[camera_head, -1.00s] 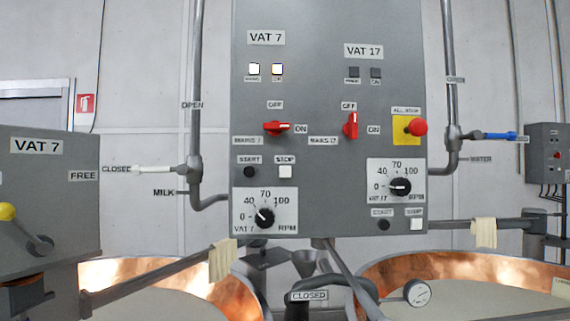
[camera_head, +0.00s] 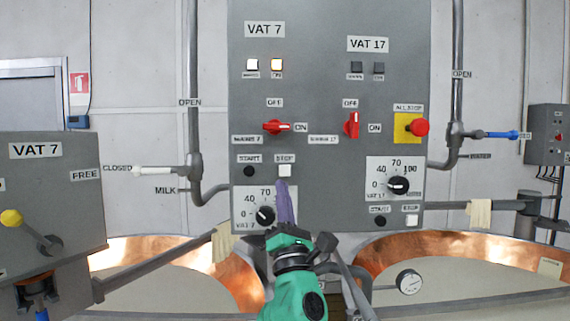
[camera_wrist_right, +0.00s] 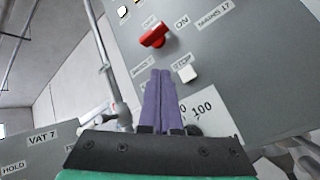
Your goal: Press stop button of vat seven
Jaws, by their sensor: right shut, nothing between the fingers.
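The white stop button of vat seven (camera_head: 285,171) sits under a STOP label on the grey control panel (camera_head: 330,95), to the right of the black start button (camera_head: 248,171). My right gripper (camera_head: 283,184) has its slim purple fingers shut and empty, pointing up just below the stop button. In the right wrist view the fingertips (camera_wrist_right: 160,73) are left of the stop button (camera_wrist_right: 188,74), beside it in the picture; I cannot tell whether they touch the panel. The fingers partly cover the VAT 7 speed dial (camera_head: 265,215). My left gripper is not in view.
The red vat seven main switch (camera_head: 276,127) points to ON, with two lit lamps above. Vat 17 has its own white stop button (camera_head: 411,220) at lower right. A red all-stop button (camera_head: 419,127) stands out on yellow. Copper vats (camera_head: 170,255) lie below.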

